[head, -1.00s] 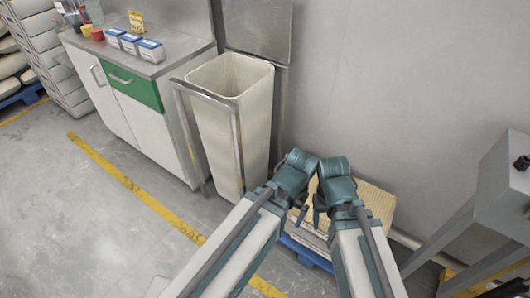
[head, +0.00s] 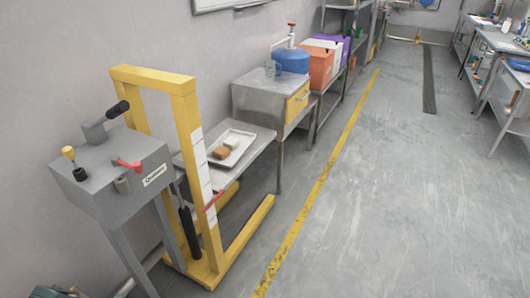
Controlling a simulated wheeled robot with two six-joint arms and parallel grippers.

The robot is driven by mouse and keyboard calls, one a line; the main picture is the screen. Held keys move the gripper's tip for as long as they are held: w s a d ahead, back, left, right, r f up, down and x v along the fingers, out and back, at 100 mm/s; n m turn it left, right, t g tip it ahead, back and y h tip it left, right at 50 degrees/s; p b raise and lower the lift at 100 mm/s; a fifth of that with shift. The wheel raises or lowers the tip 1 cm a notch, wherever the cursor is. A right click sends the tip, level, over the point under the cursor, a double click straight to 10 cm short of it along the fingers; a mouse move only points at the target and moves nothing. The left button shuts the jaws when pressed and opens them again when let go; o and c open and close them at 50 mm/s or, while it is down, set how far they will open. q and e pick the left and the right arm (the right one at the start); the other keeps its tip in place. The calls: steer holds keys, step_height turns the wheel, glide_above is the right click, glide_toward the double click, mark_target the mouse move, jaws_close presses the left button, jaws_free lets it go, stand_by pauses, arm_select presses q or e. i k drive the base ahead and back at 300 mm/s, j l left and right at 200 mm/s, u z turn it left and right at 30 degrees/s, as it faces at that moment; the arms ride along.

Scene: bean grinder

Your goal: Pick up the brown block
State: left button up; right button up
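The brown block (head: 221,152) lies on a white tray (head: 246,134) in the head view, left of the picture's middle. A paler block (head: 231,142) lies just behind it on the same tray. The tray rests on a grey metal shelf (head: 262,141) behind a yellow frame. Neither of my grippers shows now. Only a small teal part, apparently of my arm, shows at the bottom left edge, well apart from the block.
A yellow lift frame (head: 188,130) with a grey control box (head: 110,172) stands between me and the shelf. A metal cabinet (head: 268,101) with a blue container (head: 290,60) stands behind. The floor (head: 400,200) to the right is clear.

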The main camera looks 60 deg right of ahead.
mark_target(221, 153)
steer(key=z, duration=1.75)
steer(key=i+l, duration=0.45)
steer(key=l, duration=0.15)
steer(key=i+l, duration=0.9)
steer(key=l, duration=0.25)
